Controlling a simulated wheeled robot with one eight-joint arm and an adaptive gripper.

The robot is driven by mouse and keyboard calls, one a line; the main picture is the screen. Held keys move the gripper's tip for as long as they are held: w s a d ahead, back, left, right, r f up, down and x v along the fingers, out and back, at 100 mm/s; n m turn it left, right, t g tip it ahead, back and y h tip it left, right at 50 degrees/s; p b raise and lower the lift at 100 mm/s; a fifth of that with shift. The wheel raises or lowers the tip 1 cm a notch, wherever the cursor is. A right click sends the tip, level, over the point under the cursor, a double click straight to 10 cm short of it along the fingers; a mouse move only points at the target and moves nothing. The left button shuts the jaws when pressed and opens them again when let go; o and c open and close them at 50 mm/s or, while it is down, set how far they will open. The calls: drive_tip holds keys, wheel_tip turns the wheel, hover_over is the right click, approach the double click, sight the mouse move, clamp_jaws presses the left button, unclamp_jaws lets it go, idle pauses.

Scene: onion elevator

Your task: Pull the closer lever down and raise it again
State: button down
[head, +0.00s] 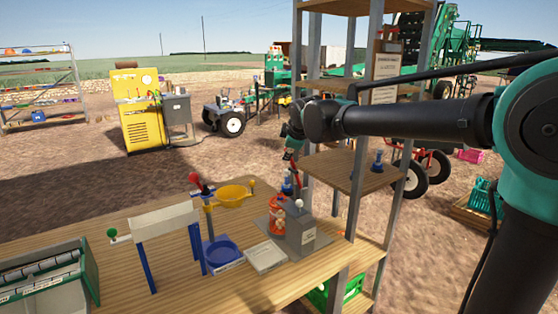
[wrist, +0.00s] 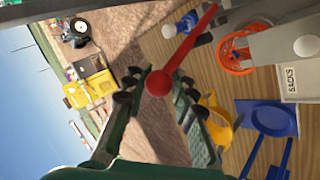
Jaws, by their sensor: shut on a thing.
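A second lever on the box ends in a white knob (head: 299,203), also at the right of the wrist view (wrist: 306,45). My gripper (head: 290,152) is above the box, shut on the red lever near its ball. In the wrist view its fingers (wrist: 160,98) flank the ball; the exact contact is hard to see.
A white board on blue legs (head: 166,222) stands to the left. The table's front middle is clear.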

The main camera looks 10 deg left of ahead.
drive_tip(key=shift+w+d+r+m+g+y, duration=0.25)
drive_tip(key=shift+w+d+g, duration=0.15)
drive_tip(key=shift+w+d, duration=0.25)
drive_tip(key=shift+w+d+r+m+g+y, duration=0.15)
drive_tip(key=shift+w+d+g+y, duration=0.1)
drive_tip(key=shift+w+d+g, duration=0.25)
drive_tip(key=shift+w+d, duration=0.15)
drive_tip(key=c, duration=1.5)
unclamp_jaws()
drive_tip(key=shift+w, duration=0.1)
drive_tip(key=v, duration=1.2)
drive_tip(key=shift+f, duration=0.1)
